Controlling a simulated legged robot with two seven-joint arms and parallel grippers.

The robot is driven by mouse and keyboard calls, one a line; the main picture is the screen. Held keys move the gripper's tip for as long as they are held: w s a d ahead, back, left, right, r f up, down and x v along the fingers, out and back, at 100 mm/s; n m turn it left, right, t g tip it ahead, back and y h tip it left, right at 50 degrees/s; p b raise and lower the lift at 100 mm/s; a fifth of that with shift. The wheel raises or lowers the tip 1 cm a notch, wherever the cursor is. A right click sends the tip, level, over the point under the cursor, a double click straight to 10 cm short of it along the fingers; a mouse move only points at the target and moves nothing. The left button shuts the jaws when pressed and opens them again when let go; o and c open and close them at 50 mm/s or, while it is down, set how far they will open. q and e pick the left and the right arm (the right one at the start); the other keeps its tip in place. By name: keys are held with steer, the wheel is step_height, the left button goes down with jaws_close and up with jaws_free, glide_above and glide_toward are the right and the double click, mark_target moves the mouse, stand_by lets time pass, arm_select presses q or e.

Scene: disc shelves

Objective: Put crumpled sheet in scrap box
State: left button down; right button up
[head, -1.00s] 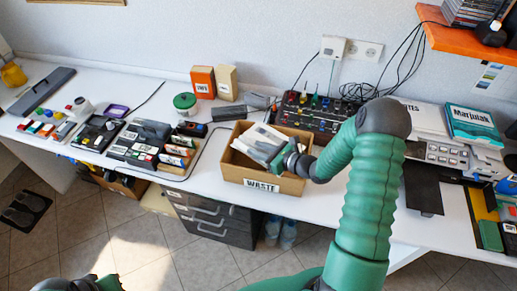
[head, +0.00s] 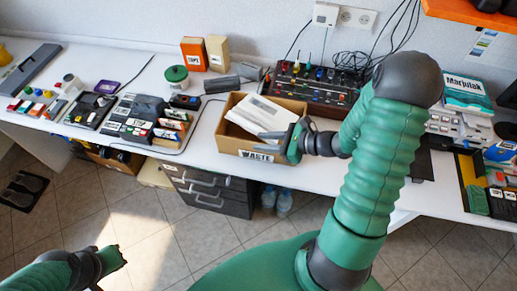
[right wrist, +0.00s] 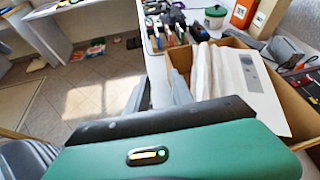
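A cardboard box labelled WASTE (head: 247,150) stands at the front edge of the white table. White paper (head: 262,112) lies in it, sticking up towards the rim; folded-looking white sheets (right wrist: 207,68) also show inside the box in the right wrist view. I cannot tell for sure which is the crumpled sheet. My right gripper (head: 284,138) is at the box's right front rim, its fingers apart, with no sheet visible between them. Its grey fingers (right wrist: 165,92) show beside the box in the right wrist view. My left gripper (head: 118,260) is low at the left, away from the table.
A black mixer with knobs (head: 315,92) stands behind the box. A grey block (head: 222,84), a green-lidded jar (head: 176,77) and orange (head: 193,54) and tan (head: 215,53) boxes stand behind left. A tray of discs and cases (head: 140,120) lies left. Drawers (head: 210,190) are below.

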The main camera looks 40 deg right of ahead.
steer(key=s+a+f+n+g+h, duration=0.3)
steer(key=s+a+n+g, duration=0.85)
steer(key=n, duration=0.55)
arm_select(q)
steer(key=shift+a+f, duration=0.1)
steer(key=shift+a, duration=0.2)
arm_select(e)
steer(key=w+r+n+t+h, duration=0.1)
steer(key=n, duration=0.2)
steer(key=w+r+n+t+h, duration=0.1)
steer(key=n, duration=0.3)
steer(key=w+r+n+t+h, duration=0.1)
steer(key=n+h, duration=0.1)
steer(key=n, duration=0.2)
steer(key=shift+w+a+r, duration=0.25)
steer(key=shift+w+a, duration=0.05)
steer(key=shift+a, duration=0.05)
arm_select(q)
steer(key=shift+d, duration=0.25)
arm_select(e)
steer(key=shift+d, duration=0.3)
arm_select(q)
steer(key=shift+a, duration=0.15)
arm_select(e)
steer(key=shift+a, duration=0.15)
